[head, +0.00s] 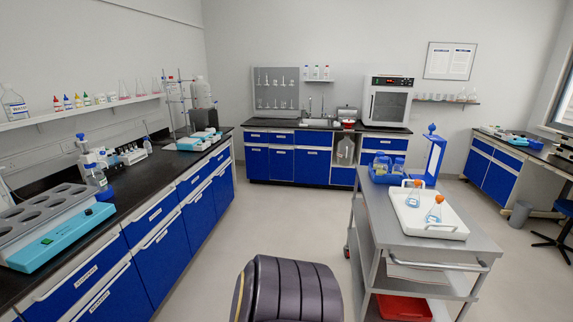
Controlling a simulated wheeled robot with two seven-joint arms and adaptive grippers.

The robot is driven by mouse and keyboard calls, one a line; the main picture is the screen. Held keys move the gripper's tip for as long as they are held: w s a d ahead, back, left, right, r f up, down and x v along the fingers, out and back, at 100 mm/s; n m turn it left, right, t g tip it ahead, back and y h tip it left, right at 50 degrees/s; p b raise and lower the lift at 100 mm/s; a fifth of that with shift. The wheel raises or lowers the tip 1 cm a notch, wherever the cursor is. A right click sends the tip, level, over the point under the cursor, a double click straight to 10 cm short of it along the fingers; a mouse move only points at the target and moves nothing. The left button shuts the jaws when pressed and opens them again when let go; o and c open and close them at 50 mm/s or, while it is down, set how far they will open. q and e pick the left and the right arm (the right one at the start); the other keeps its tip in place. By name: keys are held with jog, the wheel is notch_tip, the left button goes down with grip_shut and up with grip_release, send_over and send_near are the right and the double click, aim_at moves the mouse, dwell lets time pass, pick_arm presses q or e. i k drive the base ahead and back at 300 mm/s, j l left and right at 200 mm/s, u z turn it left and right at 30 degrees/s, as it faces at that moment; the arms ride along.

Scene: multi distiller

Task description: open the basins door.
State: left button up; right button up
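The basin (318,123) is a sink set in the black counter along the back wall, with a tap standing behind it. Below it is a blue cabinet door (312,167) with a pale handle strip near its top; it looks shut and flush with its neighbours. A blue drawer front (313,139) sits between the door and the counter. Neither of my grippers is in view.
A grey cart (440,251) with a white tray and flasks stands at the right. A long black-topped bench (150,180) runs along the left. The pale floor (275,222) between them is clear up to the back cabinets.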

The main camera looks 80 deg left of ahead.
aim_at(256, 155)
jog(key=u, duration=3.1)
jog(key=i+z, duration=0.1)
jog(key=i, duration=1.95)
